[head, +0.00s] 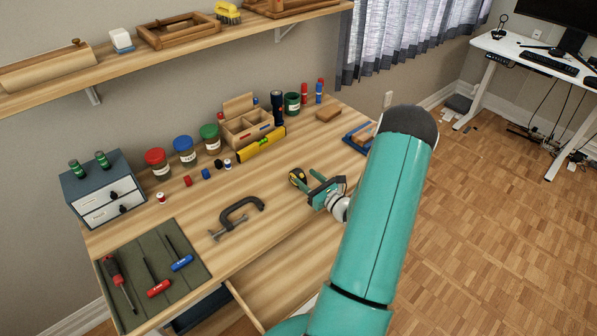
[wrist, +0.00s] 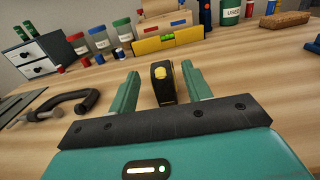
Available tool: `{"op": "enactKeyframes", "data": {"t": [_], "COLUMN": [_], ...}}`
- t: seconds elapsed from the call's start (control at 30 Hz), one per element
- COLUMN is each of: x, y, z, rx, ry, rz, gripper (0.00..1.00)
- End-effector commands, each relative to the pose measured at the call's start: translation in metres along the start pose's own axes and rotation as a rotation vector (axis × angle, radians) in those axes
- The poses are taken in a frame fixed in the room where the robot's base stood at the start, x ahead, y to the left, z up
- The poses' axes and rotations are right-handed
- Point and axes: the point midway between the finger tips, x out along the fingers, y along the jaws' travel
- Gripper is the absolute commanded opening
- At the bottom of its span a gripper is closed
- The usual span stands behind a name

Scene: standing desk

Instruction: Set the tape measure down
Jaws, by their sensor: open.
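The tape measure (wrist: 163,84) is black and yellow. In the wrist view it stands on the wooden desk between the two fingers of my gripper (wrist: 160,86), with a visible gap on either side. In the head view the tape measure (head: 298,178) shows just beyond the fingertips of my gripper (head: 318,186), near the middle of the desk (head: 215,203). My gripper is open, and neither finger appears to press on the tape measure. My own wrist hides the lower part of the gripper in the wrist view.
A black C-clamp (head: 240,211) lies left of my gripper. A yellow spirit level (head: 262,145) and a wooden organizer (head: 247,121) stand behind. A blue-edged tray (head: 358,139) is at the right. Screwdrivers lie on a green mat (head: 190,247) at front left. An open drawer (head: 285,280) juts out in front.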

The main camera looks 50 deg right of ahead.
Motion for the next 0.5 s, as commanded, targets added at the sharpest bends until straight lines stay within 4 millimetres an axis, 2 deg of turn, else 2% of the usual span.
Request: {"op": "enactKeyframes", "data": {"t": [0.1,0.2,0.33,0.5], "x": [-0.024,-0.038,-0.047,-0.048], "y": [-0.001,0.0,0.0,0.001], "z": [0.001,0.0,0.001,0.001], "rx": [0.0,0.001,0.0,-0.002], "ry": [0.0,0.0,-0.001,-0.001], "rz": [-0.002,-0.001,0.001,0.005], "gripper": [0.49,0.49,0.49,0.49]}}
